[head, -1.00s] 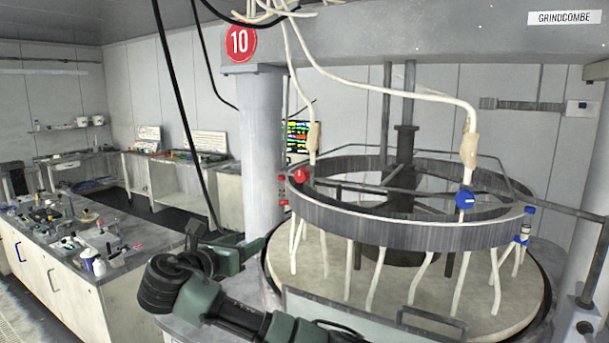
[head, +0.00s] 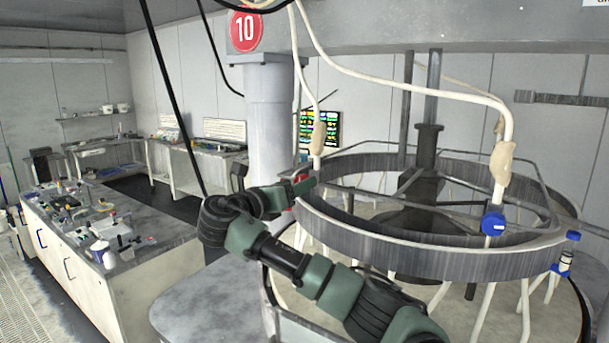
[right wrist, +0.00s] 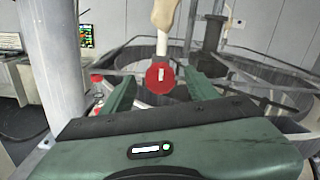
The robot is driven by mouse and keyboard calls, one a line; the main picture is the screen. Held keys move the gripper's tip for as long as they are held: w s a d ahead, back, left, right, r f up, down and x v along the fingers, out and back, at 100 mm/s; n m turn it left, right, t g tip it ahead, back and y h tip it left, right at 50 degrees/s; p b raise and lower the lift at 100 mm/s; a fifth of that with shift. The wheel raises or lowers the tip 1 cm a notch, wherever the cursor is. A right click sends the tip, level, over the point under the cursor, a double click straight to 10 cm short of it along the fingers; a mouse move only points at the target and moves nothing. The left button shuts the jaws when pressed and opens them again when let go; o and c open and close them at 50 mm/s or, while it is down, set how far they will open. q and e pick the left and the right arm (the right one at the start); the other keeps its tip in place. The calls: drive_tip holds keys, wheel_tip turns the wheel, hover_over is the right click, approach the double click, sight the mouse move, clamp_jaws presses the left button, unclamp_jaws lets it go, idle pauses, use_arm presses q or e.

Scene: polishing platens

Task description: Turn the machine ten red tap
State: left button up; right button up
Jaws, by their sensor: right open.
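The red tap (right wrist: 161,77) is a round red knob with a white upright mark, under a pale hose, in the right wrist view. My right gripper (right wrist: 158,84) is open, one finger on each side of the tap as seen from the wrist; I cannot tell whether either touches it. In the head view my right gripper (head: 302,188) is at the left rim of the grey ring (head: 400,233), and it largely hides the red tap. The red sign with a white 10 (head: 244,31) is on the machine above. My left gripper is not in view.
A grey column (head: 270,110) stands left of the ring. Pale hoses (head: 430,86) hang above it. A cluttered bench (head: 150,262) is at the left.

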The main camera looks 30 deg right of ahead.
drive_tip(key=p+x, duration=0.1)
drive_tip(key=x, duration=0.2)
drive_tip(key=shift+w+d+f, duration=0.1)
drive_tip(key=shift+d+f, duration=0.05)
drive_tip(key=shift+d, duration=0.25)
drive_tip(key=shift+w+d, duration=0.1)
drive_tip(key=shift+d, duration=0.1)
drive_tip(key=shift+a, duration=0.25)
drive_tip(key=c, duration=0.6)
clamp_jaws()
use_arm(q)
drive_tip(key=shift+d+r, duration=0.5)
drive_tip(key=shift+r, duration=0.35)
